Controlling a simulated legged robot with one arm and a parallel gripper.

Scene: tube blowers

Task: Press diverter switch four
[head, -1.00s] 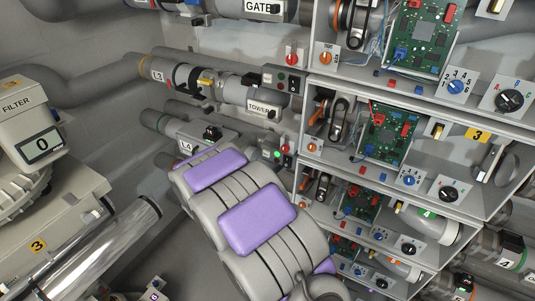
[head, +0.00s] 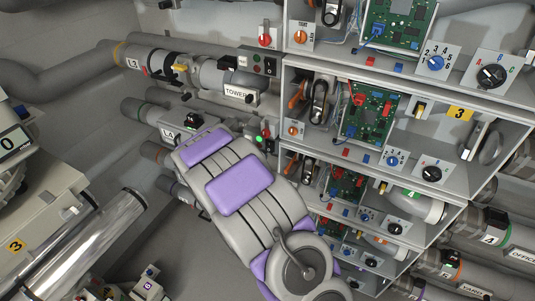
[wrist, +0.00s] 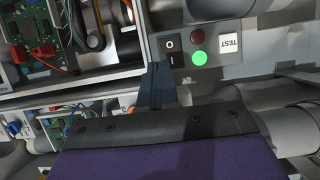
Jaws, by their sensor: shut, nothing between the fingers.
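In the wrist view a small grey panel carries a black rocker switch (wrist: 171,58) marked O and I, a red button (wrist: 197,36), a lit green button (wrist: 199,58) and a white TEST button (wrist: 230,43). No number shows on this panel. My gripper (wrist: 157,70) is shut and empty, its dark tip beside the rocker's lower left edge. I cannot tell whether it touches. In the head view the lit green button (head: 260,139) shows beyond my arm, near the tube marked L4 (head: 169,134). My gripper is hidden there behind my arm.
Open shelves with circuit boards (head: 370,112), blue knobs (head: 393,160) and black dials (head: 433,174) stand at the right. Another switch panel (head: 258,64) sits above, by the TOWER tube (head: 240,92).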

